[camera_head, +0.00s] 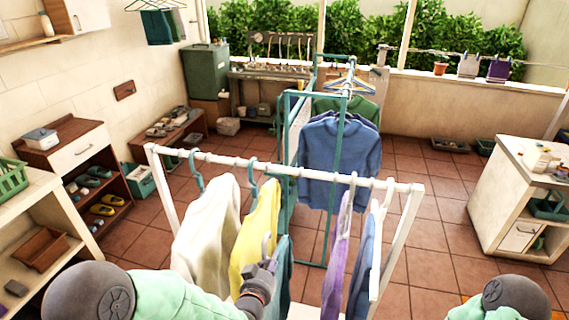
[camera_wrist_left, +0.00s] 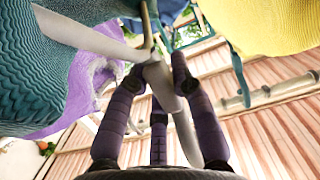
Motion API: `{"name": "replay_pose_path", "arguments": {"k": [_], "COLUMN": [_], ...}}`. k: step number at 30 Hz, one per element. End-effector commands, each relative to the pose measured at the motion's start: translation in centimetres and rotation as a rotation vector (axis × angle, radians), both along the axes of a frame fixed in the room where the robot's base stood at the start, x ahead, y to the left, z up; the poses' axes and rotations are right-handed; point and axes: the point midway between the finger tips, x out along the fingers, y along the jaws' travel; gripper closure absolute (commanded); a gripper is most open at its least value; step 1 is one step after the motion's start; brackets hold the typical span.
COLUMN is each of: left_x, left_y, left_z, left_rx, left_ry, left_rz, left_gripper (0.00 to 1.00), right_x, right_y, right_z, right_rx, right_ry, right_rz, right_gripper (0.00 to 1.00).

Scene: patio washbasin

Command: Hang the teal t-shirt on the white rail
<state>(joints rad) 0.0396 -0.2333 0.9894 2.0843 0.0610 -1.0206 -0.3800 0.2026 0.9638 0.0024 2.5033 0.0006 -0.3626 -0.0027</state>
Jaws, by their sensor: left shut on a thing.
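The white rail (camera_head: 312,174) runs across the front of a white rack in the head view; its knobbed bar also shows in the left wrist view (camera_wrist_left: 285,90). My left gripper (camera_head: 266,268) is below the rail, between the yellow and purple garments. In the left wrist view its dark fingers (camera_wrist_left: 160,75) are shut on a pale hanger (camera_wrist_left: 85,35). The teal t-shirt (camera_head: 283,272) hangs from that hanger, mostly hidden in the head view, and fills the left of the wrist view (camera_wrist_left: 35,70). Its hook appears below the rail. My right gripper is out of view.
A cream garment (camera_head: 208,232) and a yellow one (camera_head: 256,228) hang left of the teal t-shirt. Purple (camera_head: 337,255) and blue (camera_head: 362,265) garments hang to its right. A teal rack (camera_head: 290,130) with blue and green tops stands behind.

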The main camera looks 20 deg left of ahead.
Motion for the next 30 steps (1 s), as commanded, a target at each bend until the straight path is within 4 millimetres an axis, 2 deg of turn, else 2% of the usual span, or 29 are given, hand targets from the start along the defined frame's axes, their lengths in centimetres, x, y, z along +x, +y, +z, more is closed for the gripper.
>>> {"name": "replay_pose_path", "arguments": {"k": [1, 30], "left_x": [0.0, 0.0], "left_y": [0.0, 0.0], "left_z": [0.7, 7.2], "left_rx": [0.000, 0.000], "left_ry": [-0.002, -0.002], "left_rz": [0.000, 0.000], "left_gripper": [1.00, 1.00], "right_x": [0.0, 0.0], "right_y": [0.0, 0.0], "right_z": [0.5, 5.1], "right_rx": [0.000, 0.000], "right_ry": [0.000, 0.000], "right_rz": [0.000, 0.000], "right_gripper": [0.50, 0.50]}}
